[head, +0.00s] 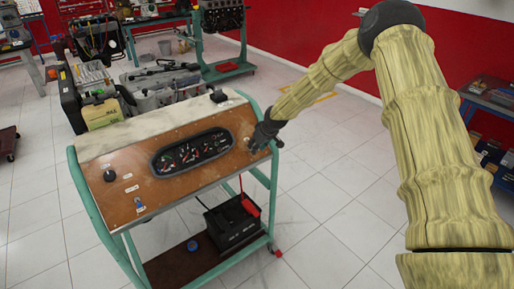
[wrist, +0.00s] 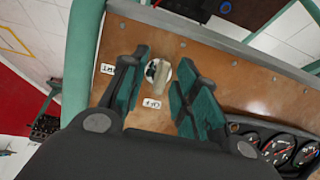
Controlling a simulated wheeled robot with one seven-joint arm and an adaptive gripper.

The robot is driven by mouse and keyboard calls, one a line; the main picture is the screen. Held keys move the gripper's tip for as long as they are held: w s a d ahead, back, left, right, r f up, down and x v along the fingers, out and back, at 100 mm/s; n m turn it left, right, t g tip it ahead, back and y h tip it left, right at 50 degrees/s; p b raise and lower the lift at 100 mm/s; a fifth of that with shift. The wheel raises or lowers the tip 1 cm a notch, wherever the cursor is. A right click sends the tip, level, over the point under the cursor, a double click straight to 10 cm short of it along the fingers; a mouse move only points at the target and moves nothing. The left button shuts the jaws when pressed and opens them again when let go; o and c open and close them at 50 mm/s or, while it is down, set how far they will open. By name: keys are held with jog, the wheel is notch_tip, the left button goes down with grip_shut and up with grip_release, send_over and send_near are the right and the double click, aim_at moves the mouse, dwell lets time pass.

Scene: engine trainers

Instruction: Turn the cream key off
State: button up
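The cream key (wrist: 156,76) stands in a round switch on the brown panel (wrist: 225,68), seen in the wrist view. Small white labels (wrist: 152,104) sit beside the switch; their lettering is hard to read. My gripper (wrist: 158,75) is open, with one dark green-padded finger on each side of the key and a gap to each. In the head view my gripper (head: 265,133) is at the right end of the trainer's panel (head: 226,137), where it hides the key.
A gauge cluster (head: 192,152) is set in the middle of the panel. A black knob (head: 110,175) and a small switch (head: 139,205) are at its left. A black battery (head: 233,221) with a red clamp (head: 250,205) sits below. Clear tiled floor (head: 330,200) lies to the right.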

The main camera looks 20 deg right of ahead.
jog(key=v, duration=1.1)
jog(key=shift+s+f, duration=0.1)
jog(key=shift+f, duration=0.1)
